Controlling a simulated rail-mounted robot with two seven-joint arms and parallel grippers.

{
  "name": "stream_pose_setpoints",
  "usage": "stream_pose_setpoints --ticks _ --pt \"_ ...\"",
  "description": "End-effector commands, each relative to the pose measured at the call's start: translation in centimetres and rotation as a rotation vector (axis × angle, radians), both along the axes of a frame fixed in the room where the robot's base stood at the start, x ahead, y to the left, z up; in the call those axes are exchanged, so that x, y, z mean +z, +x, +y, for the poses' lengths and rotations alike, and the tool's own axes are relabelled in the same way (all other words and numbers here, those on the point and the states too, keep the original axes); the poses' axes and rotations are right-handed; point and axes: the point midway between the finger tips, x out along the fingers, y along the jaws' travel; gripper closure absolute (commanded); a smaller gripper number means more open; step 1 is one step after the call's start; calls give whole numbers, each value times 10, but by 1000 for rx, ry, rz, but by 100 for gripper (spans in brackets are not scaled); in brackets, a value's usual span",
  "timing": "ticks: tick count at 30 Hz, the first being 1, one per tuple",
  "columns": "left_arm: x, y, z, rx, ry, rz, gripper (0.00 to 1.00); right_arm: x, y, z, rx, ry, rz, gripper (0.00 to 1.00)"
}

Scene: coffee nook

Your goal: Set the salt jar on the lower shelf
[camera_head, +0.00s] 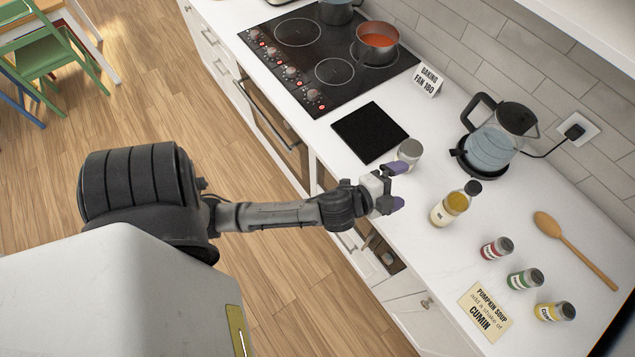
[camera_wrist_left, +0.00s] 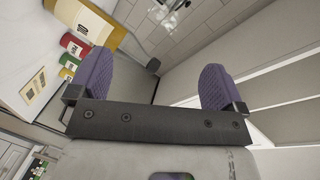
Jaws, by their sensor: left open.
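A pale jar with a grey lid (camera_head: 409,152), which looks like the salt jar, stands upright on the white counter beside the black square mat. Its label cannot be read. My left gripper (camera_head: 399,187) is open and empty over the counter's front part, with the jar just beyond its upper purple finger. I cannot tell whether they touch. In the left wrist view both purple fingers (camera_wrist_left: 157,82) are spread wide with nothing between them, and the jar does not show. I cannot make out the lower shelf for certain. My right gripper is out of view.
An oil bottle (camera_head: 450,206) stands right of my gripper, with red (camera_head: 496,248), green (camera_head: 525,279) and yellow (camera_head: 554,312) spice jars farther right. A kettle (camera_head: 494,140) stands behind. A cooktop (camera_head: 320,58) with pots lies left. A recipe card (camera_head: 485,311) lies near the front edge.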

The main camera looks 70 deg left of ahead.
Motion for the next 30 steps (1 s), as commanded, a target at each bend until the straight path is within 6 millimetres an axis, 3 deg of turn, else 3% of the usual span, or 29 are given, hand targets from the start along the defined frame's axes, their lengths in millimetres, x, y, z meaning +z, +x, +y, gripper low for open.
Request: stream_pose_setpoints --ticks 3,6,9,13,19,30 --pt "-42 -57 -2 169 -292 269 4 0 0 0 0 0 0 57" --pt "-68 -105 -11 287 -481 483 4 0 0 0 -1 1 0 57" --pt "-83 -149 -23 375 -616 666 4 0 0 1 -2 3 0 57" --pt "-91 -191 -37 450 -723 838 4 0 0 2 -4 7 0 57" --pt "-92 -219 -47 496 -785 958 0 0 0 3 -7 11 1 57" --pt "-92 -221 -48 500 -787 968 0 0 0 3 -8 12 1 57"
